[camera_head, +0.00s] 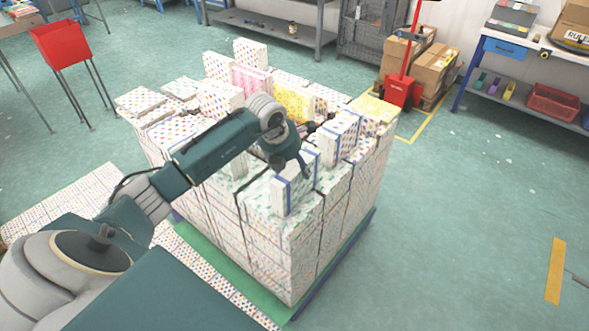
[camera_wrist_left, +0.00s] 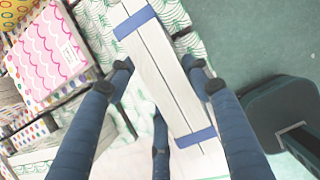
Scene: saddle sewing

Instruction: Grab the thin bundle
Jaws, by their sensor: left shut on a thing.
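A thin white bundle with blue bands (camera_wrist_left: 160,75) lies between the fingers of my left gripper (camera_wrist_left: 163,78) in the left wrist view. Its long side runs from top to lower right, and its layered edges face the camera. In the head view my left gripper (camera_head: 300,165) is at the top of a banded bundle (camera_head: 288,193) standing on the front corner of the stack. The gripper is shut on the bundle; the finger contacts are partly hidden.
Another blue-banded bundle (camera_head: 340,138) stands behind on the large stack of patterned blocks (camera_head: 250,235). Pink (camera_head: 250,80) and yellow (camera_head: 293,102) blocks stand farther back. A red pallet jack (camera_head: 402,90) and cardboard boxes (camera_head: 434,70) are behind.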

